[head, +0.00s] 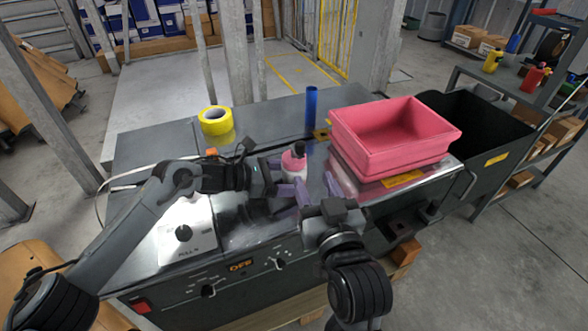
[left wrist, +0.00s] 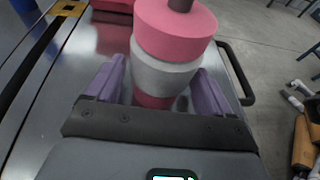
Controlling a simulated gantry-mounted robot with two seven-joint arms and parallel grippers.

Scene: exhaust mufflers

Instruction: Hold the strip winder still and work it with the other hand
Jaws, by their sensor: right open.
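The strip winder (head: 293,166) is a small pink and white cylinder with a dark knob on top. It stands upright on the metal worktop; the left wrist view shows its pink top, light grey band and pink base (left wrist: 172,58). My left gripper (head: 278,175) reaches it from the left. Its purple fingers (left wrist: 158,82) are spread either side of the winder's lower part, with a gap showing beside it. My right gripper (head: 317,188) is open and empty, in front of the winder and a little to its right, fingers pointing away from me.
A pink bin (head: 395,135) stands to the right on the worktop (head: 150,140). A blue cylinder (head: 311,108) stands behind the winder and a yellow tape roll (head: 215,121) lies back left. A black bin (head: 490,135) is beyond the right edge. A control panel (head: 240,270) faces the front.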

